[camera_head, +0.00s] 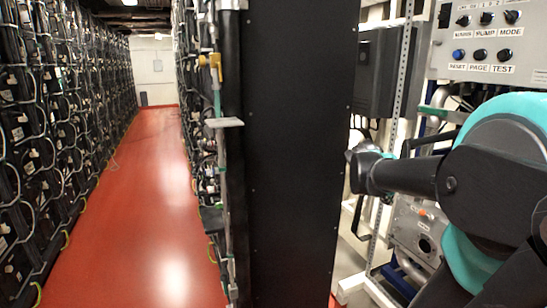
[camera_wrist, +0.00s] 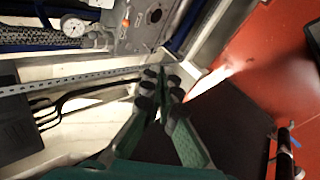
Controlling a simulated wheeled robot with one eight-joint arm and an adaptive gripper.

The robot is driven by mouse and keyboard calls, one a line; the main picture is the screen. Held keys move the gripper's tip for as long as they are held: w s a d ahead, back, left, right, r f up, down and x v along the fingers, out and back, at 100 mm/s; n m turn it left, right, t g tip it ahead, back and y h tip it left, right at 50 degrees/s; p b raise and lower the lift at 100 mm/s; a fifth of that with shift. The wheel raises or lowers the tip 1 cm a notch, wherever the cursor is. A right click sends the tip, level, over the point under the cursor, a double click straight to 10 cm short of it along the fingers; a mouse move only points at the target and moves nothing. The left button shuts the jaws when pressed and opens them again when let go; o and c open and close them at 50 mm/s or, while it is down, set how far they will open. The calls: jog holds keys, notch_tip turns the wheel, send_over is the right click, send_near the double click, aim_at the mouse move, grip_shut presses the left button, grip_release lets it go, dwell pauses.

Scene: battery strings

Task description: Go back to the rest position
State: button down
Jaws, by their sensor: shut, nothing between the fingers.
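My gripper (camera_wrist: 162,80) shows in the wrist view, its green fingers with dark pads drawn together and nothing held between them. It points past a perforated metal strut (camera_wrist: 75,85) toward pipework and metal equipment, with a gap in between. In the head view my teal and black arm reaches in from the right, in front of the equipment. I cannot make out the fingers there.
A tall black cabinet side (camera_head: 292,150) stands left of my arm. A control panel (camera_head: 490,42) with knobs and buttons is at upper right. Battery racks (camera_head: 50,130) line the left. The red floor aisle (camera_head: 145,210) is clear. A pressure gauge (camera_wrist: 73,26) shows in the wrist view.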

jog(key=s+a+f+m+y, duration=0.3)
jog(key=s+a+f, duration=0.5)
jog(key=f, duration=0.2)
jog(key=s+a+f+m+y, duration=0.4)
jog(key=s+a+f, duration=0.4)
jog(key=a+f, duration=0.1)
jog(key=shift+f+m+g, duration=0.3)
jog(key=shift+f+g, duration=0.1)
jog(key=shift+f, duration=0.4)
dwell(0.4)
